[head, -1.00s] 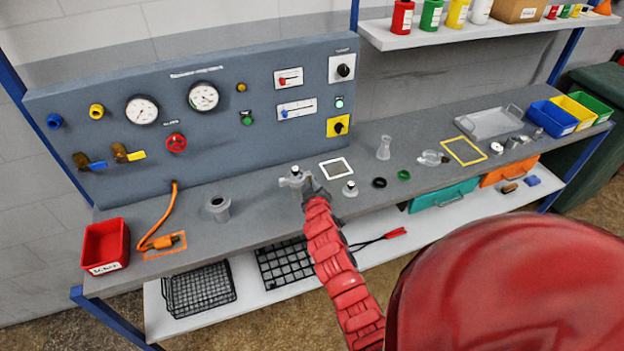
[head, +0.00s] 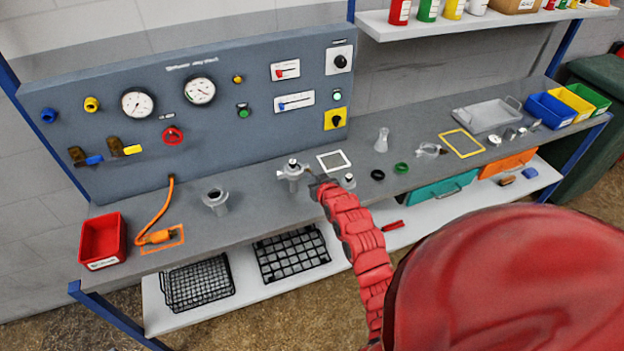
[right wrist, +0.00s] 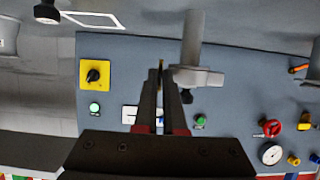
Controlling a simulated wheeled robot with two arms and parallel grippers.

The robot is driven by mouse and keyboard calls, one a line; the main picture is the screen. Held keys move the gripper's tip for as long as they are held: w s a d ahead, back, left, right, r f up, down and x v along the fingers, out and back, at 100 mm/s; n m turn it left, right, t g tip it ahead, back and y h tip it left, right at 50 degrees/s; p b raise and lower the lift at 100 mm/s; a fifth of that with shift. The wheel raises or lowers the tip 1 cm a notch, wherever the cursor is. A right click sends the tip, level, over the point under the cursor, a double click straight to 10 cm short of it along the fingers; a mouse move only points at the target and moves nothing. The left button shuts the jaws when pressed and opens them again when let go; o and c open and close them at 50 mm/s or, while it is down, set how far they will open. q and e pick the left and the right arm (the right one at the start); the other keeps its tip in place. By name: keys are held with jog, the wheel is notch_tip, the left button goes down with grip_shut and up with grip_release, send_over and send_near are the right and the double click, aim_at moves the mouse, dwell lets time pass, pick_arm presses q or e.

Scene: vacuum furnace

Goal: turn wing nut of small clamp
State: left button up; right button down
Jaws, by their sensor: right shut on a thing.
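The small clamp (head: 293,171) sits on a grey metal fitting standing on the bench, left of my right gripper. In the right wrist view, the grey fitting and clamp (right wrist: 200,77) lie just right of the fingers. My right gripper (head: 313,182) reaches in from the right at the clamp's side. In the right wrist view its fingers (right wrist: 166,72) are close together, with a thin brass-coloured piece, the wing nut (right wrist: 161,66), at their tips. The nut is too small to make out in the head view. My left gripper is not in view.
A flanged fitting (head: 215,200) stands to the left, and a small fitting (head: 348,181) stands close to the right of my gripper. A white-framed square (head: 334,160) lies behind. The gauge panel (head: 230,120) rises at the back. The bench between flanged fitting and clamp is clear.

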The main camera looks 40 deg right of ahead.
dwell(0.5)
jog(key=c, duration=1)
grip_release()
jog(key=shift+r, duration=0.1)
